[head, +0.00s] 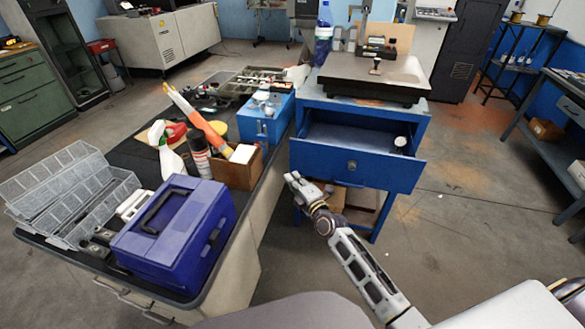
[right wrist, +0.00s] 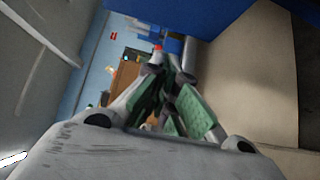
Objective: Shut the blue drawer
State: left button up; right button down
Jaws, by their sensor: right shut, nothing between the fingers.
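The blue drawer (head: 352,165) stands pulled out from the front of the small blue bench (head: 413,122) in the head view. Its front has a round dark knob, and a small white round object (head: 400,142) lies inside at its right. My right gripper (head: 294,180) is in front of the drawer, by the lower left corner of its front. It is shut and empty; I cannot tell whether it touches the drawer. In the right wrist view its fingers (right wrist: 170,85) are closed together. My left gripper is not in view.
A dark workbench on the left carries a blue toolbox (head: 176,234), clear organizer trays (head: 75,190), a spray bottle (head: 166,150) and a blue box (head: 262,118). A grey plate (head: 375,72) tops the small bench. The floor right of it is open.

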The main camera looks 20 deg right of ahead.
aim_at(293, 166)
jog(key=shift+w+d+b, duration=0.2)
jog(key=shift+w, duration=0.8)
jog(key=shift+w+d+b, duration=0.2)
jog(key=shift+w, duration=0.8)
jog(key=shift+w+d+b, duration=0.2)
jog(key=shift+w, duration=0.8)
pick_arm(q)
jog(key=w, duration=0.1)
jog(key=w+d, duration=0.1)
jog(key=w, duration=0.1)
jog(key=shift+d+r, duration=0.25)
pick_arm(e)
jog(key=shift+w+d, duration=0.1)
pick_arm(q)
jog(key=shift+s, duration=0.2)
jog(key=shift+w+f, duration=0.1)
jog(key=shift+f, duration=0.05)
pick_arm(e)
jog(key=shift+w+d, duration=0.1)
jog(key=shift+w, duration=0.1)
